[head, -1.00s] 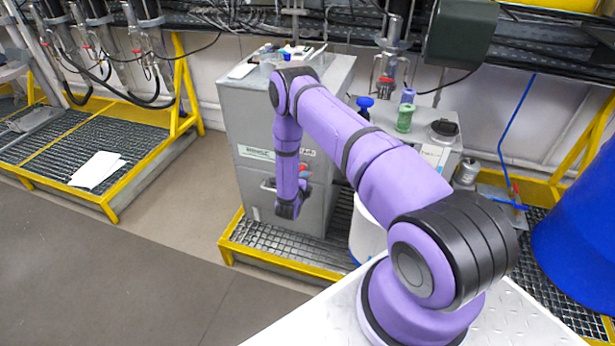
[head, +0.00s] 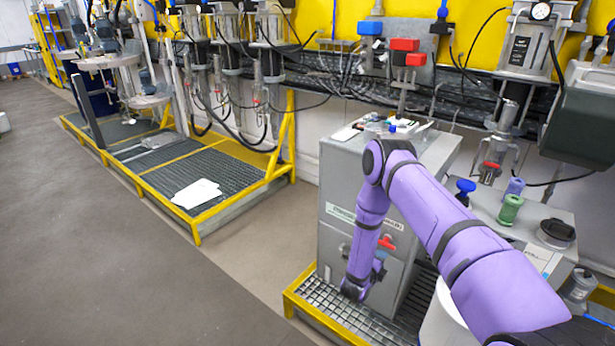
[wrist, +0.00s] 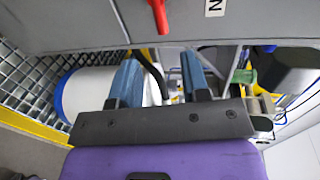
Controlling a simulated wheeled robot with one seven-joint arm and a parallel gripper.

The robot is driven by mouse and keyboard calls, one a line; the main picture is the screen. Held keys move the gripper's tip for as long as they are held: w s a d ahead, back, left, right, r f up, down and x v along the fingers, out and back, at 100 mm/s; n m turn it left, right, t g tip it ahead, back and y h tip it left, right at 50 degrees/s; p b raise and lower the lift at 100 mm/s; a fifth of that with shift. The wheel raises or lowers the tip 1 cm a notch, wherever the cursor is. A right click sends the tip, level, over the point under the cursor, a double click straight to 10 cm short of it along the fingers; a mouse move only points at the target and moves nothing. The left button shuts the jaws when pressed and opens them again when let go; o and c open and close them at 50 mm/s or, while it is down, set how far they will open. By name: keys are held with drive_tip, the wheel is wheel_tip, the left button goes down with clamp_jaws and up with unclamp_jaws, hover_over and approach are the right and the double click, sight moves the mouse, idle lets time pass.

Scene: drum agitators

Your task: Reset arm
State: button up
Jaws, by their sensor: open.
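My purple arm reaches from the lower right of the head view to the front of the grey cabinet (head: 340,235), with its elbow high and its forearm hanging down. My gripper shows best in the wrist view (wrist: 161,62): two blue fingers stand apart with nothing held between them. In the head view the gripper is small and mostly hidden by the wrist. The cabinet's red handle (head: 386,242) is close beside my forearm; it also shows at the top of the wrist view (wrist: 158,15).
A blue-topped bottle (head: 465,190), a green container (head: 510,208) and a black-lidded jar (head: 556,233) stand right of the cabinet. A white drum (head: 440,318) is below. Yellow-edged grating (head: 320,313) borders the cabinet. Open floor (head: 130,270) lies left.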

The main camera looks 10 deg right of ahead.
drive_tip(key=w+a+r+n+y, duration=0.1)
drive_tip(key=w+r+n+y, duration=0.15)
drive_tip(key=r, duration=0.45)
drive_tip(key=w+a+r+n+t+y, duration=0.1)
drive_tip(key=w+a+r, duration=0.1)
drive_tip(key=w+r, duration=0.35)
drive_tip(key=w+a+r+n+y, duration=0.1)
drive_tip(key=w+r+n+y, duration=0.1)
drive_tip(key=r, duration=0.7)
drive_tip(key=s+a+r+n+y, duration=0.2)
drive_tip(key=r+n, duration=0.1)
drive_tip(key=r, duration=0.4)
drive_tip(key=s+a+r+n+y, duration=0.1)
drive_tip(key=a+r+n+y, duration=0.15)
drive_tip(key=r, duration=0.55)
drive_tip(key=s+a+r+n+y, duration=0.1)
drive_tip(key=s+a+r+n, duration=0.15)
drive_tip(key=r, duration=0.45)
drive_tip(key=s+a+r+n+g+y, duration=0.25)
drive_tip(key=s+r+n, duration=0.65)
drive_tip(key=s+r, duration=0.7)
drive_tip(key=s+d+n+g+h, duration=0.1)
drive_tip(key=s+n+g, duration=0.2)
drive_tip(key=s, duration=2.1)
drive_tip(key=n, duration=0.3)
drive_tip(key=shift+s+d, duration=0.2)
drive_tip(key=shift+c, duration=0.4)
